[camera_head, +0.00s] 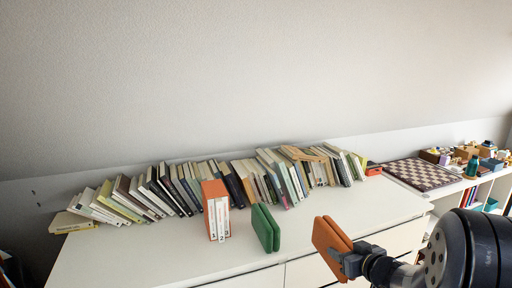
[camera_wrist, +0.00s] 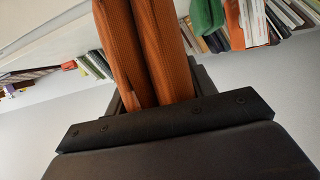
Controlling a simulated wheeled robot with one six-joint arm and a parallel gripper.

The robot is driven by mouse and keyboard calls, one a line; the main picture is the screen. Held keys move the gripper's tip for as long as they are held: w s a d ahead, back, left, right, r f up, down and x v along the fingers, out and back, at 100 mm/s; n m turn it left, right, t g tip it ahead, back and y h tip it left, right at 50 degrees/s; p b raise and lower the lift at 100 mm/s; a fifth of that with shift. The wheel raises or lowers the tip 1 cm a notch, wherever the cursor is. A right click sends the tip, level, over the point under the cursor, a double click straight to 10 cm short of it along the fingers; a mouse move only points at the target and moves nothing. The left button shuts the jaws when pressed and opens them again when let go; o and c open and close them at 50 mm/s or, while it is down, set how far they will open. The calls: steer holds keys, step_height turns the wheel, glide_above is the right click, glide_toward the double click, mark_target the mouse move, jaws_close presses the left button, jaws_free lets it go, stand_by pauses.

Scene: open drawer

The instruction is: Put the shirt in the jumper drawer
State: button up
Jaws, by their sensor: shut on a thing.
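My gripper (camera_head: 350,262) is shut on an orange folded shirt (camera_head: 329,240), at the lower right in the head view. The shirt is held upright near the dresser's front edge. In the wrist view, the shirt (camera_wrist: 128,45) shows as two thick, textured orange layers rising from between the jaws (camera_wrist: 155,98). Pale drawer fronts (camera_head: 392,243) show below the dresser top, partly hidden by my arm. I see no open drawer and cannot tell which one is the jumper drawer.
A white dresser top (camera_head: 140,255) bears a long row of leaning books (camera_head: 180,190). In front stand an orange-and-white block of volumes (camera_head: 216,209) and a green folded item (camera_head: 265,228). A chessboard (camera_head: 422,174) and small items lie on a shelf at right. The front left top is clear.

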steer(key=a+f+m+h+p, duration=0.1)
steer(key=a+f+p, duration=0.25)
steer(key=a, duration=0.35)
steer(key=s+a+f+m+h+p, duration=0.1)
steer(key=s+a+f+m+h, duration=0.1)
steer(key=s+f, duration=0.6)
step_height(320, 180, down, 3)
steer(key=shift+s+f+h, duration=0.1)
steer(key=shift+s+h, duration=0.05)
steer(key=shift+h, duration=0.25)
